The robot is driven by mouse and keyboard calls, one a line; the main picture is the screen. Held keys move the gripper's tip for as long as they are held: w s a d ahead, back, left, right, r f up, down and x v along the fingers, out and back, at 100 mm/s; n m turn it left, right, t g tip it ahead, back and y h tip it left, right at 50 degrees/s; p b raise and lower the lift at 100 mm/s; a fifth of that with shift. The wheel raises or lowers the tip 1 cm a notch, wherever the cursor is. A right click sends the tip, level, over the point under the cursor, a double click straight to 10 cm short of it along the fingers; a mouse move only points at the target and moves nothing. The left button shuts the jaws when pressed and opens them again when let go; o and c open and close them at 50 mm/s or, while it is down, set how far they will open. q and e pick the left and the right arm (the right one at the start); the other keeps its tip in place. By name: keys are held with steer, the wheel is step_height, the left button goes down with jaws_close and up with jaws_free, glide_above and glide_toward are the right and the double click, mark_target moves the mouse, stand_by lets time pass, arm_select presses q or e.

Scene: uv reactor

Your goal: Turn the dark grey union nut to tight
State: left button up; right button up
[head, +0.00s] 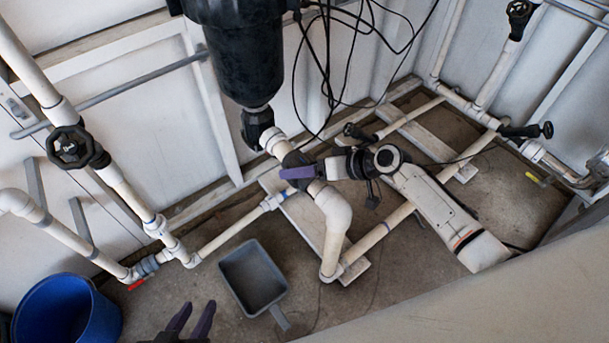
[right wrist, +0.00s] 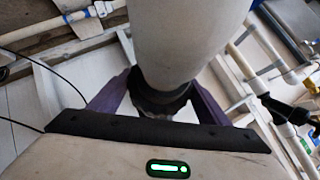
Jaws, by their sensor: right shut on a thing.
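The dark grey union nut (head: 294,159) sits on the white pipe below the black reactor housing, partly hidden by my right gripper. My right gripper (head: 299,172) reaches in from the right, with a purple finger across the nut. In the right wrist view, the purple fingers of my right gripper (right wrist: 158,100) are on both sides of the dark nut (right wrist: 160,103) under a thick white pipe, shut on it. My left gripper (head: 196,308) is low at the bottom edge, its two dark purple fingers apart, empty and away from the nut.
The black housing (head: 243,60) hangs above the nut, with loose black cables (head: 328,60) beside it. White pipes with a black valve handwheel (head: 70,147) stand at left. A grey dustpan (head: 253,275) and blue bucket (head: 66,312) are on the floor.

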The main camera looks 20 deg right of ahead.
arm_select(q)
steer(key=shift+s+f, duration=0.1)
steer(key=shift+s, duration=0.05)
stand_by(0.3)
arm_select(e)
steer(key=o, duration=1)
steer(key=shift+o, duration=0.3)
arm_select(q)
steer(key=shift+w, duration=0.2)
arm_select(e)
steer(key=shift+s+d+r, duration=0.2)
steer(key=shift+d+r, duration=0.05)
arm_select(q)
steer(key=shift+a+r+p, duration=0.15)
steer(key=shift+r+p, duration=0.35)
steer(key=shift+p, duration=0.55)
arm_select(e)
steer(key=v, duration=0.9)
steer(key=shift+d, duration=0.25)
